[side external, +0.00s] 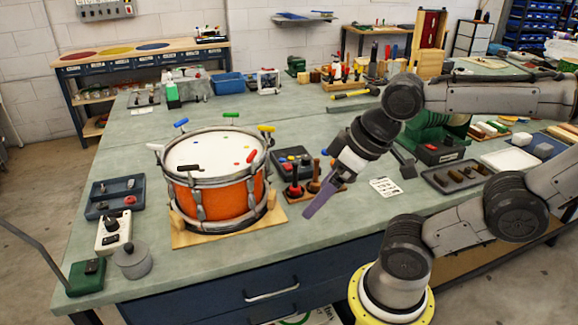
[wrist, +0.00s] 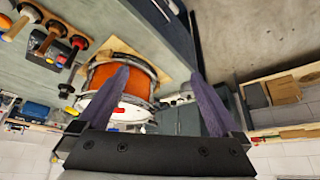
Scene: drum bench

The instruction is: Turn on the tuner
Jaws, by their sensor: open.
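No label reading "tuner" is legible, so I cannot tell which device it is. A dark grey box with coloured buttons (side external: 292,163) sits right of the orange drum (side external: 216,190). A white box with a black knob (side external: 113,231) and a green box with a black top piece (side external: 86,276) stand at the bench's left end. My gripper (side external: 311,211) has purple fingers and hangs above the front of the bench, right of the drum. In the wrist view the gripper (wrist: 160,73) is open, with its fingers apart and nothing between them; the drum (wrist: 122,82) appears beyond them.
Upright wooden-handled tools in a stand (side external: 313,188) are close to my gripper. A grey cylinder (side external: 132,262) stands beside the green box. A dark tray (side external: 114,197) lies left of the drum. The bench front (side external: 225,266) between cylinder and gripper is mostly clear.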

